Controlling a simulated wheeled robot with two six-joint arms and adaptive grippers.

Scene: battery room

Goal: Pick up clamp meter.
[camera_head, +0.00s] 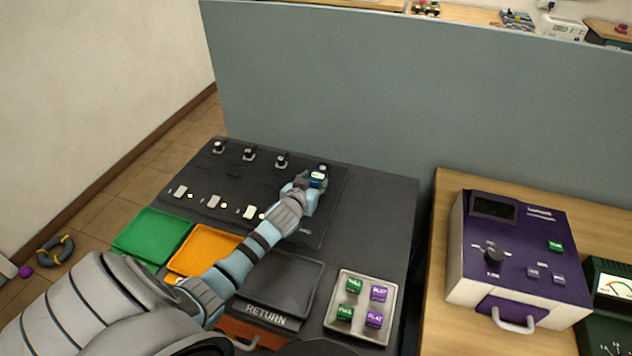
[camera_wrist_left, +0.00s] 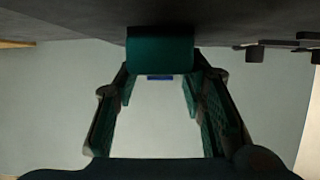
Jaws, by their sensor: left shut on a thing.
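My left gripper (camera_head: 308,186) is at the back right of the black board, shut on a small dark green thing (camera_head: 317,179) with a pale face. In the left wrist view the green thing (camera_wrist_left: 160,50) shows as a plain block at the far end of the fingers. The gripper hides part of it, and I cannot tell for sure that it is the clamp meter. I cannot tell whether it touches the board. My right gripper is not in view.
The black board (camera_head: 172,209) carries several dark knobs and pale blocks. Green (camera_head: 150,236) and orange (camera_head: 200,254) trays lie in front. A metal tray (camera_head: 341,279) holds green and purple blocks. A purple machine (camera_head: 520,235) stands right. A grey partition (camera_head: 400,100) rises behind.

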